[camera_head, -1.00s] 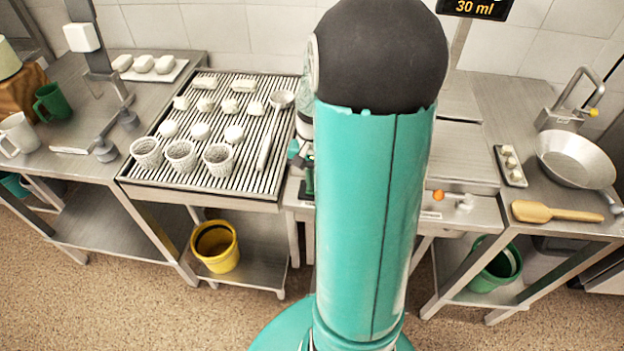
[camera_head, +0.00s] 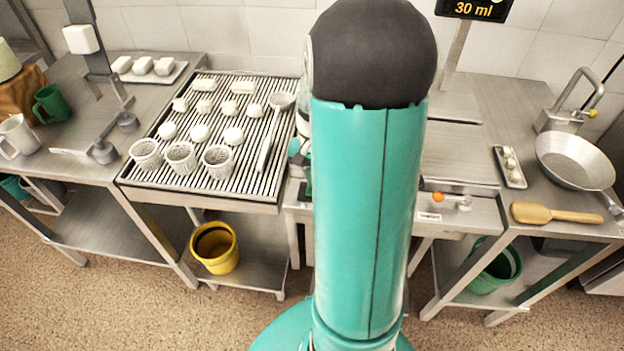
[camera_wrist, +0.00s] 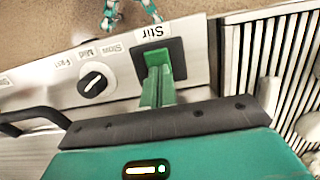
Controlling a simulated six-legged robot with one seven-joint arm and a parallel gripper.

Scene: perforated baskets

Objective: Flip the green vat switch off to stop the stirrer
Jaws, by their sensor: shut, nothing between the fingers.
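The green vat switch (camera_wrist: 176,58) sits on a black plate under the label "Stir", in the upper middle of the wrist view. My gripper (camera_wrist: 155,73) is shut and empty, with its narrow green fingers reaching up to the switch. The fingertips overlap the switch in the picture; I cannot tell whether they touch it. The switch's position is hard to read because the fingers cover part of it. In the head view my arm hides the gripper and most of the vat area. The stirrer is not clearly visible.
A black knob (camera_wrist: 96,80) marked Slow, Mid and Fast is left of the switch. A slatted rack (camera_head: 215,120) with white pieces and perforated baskets (camera_head: 181,157) stands left of my arm. An orange knob (camera_head: 438,197) and a pan (camera_head: 575,160) are to the right.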

